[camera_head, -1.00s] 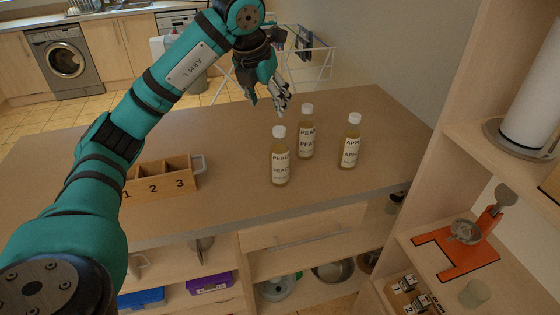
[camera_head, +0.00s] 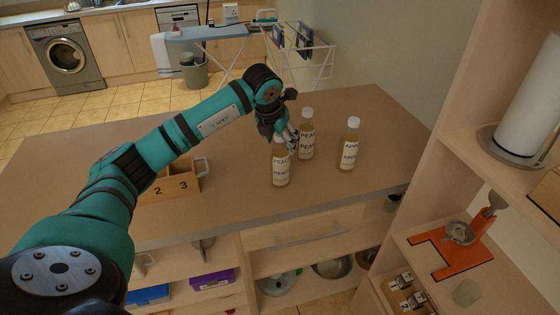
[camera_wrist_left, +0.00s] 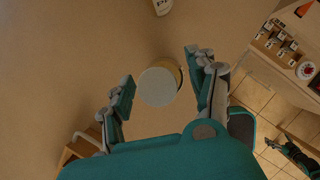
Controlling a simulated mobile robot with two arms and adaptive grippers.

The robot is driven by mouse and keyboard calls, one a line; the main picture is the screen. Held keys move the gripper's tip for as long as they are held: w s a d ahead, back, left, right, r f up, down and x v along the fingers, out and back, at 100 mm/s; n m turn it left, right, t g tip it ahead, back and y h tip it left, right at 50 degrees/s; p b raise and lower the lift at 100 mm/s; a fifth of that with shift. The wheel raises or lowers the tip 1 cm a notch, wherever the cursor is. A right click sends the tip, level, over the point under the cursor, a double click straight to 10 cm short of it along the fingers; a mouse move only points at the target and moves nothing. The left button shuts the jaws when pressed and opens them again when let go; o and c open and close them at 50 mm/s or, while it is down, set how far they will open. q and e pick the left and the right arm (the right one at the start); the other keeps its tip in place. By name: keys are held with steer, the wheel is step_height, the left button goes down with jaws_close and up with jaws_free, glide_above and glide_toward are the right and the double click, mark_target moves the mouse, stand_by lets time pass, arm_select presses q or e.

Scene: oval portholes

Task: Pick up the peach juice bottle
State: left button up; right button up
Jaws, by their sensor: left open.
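Two bottles labelled PEACH stand upright on the wooden counter: a front one (camera_head: 281,170) and one behind it to the right (camera_head: 306,142). A bottle labelled APPLE (camera_head: 349,150) stands further right. My left gripper (camera_head: 287,141) is at the top of the front peach bottle and hides most of its cap in the head view. In the left wrist view, its open fingers (camera_wrist_left: 162,89) are on either side of a round white cap (camera_wrist_left: 159,85), with gaps between. Part of another bottle (camera_wrist_left: 162,5) shows at the top edge there.
A wooden box with numbered compartments (camera_head: 178,187) stands left on the counter, partly behind my left arm. The back peach bottle is close to the gripper. A shelf unit (camera_head: 470,115) rises on the right. The counter's back left is clear.

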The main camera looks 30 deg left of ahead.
arm_select(q)
steer(key=shift+w+f, duration=0.1)
steer(key=shift+c, duration=0.2)
jaws_close()
stand_by(0.5)
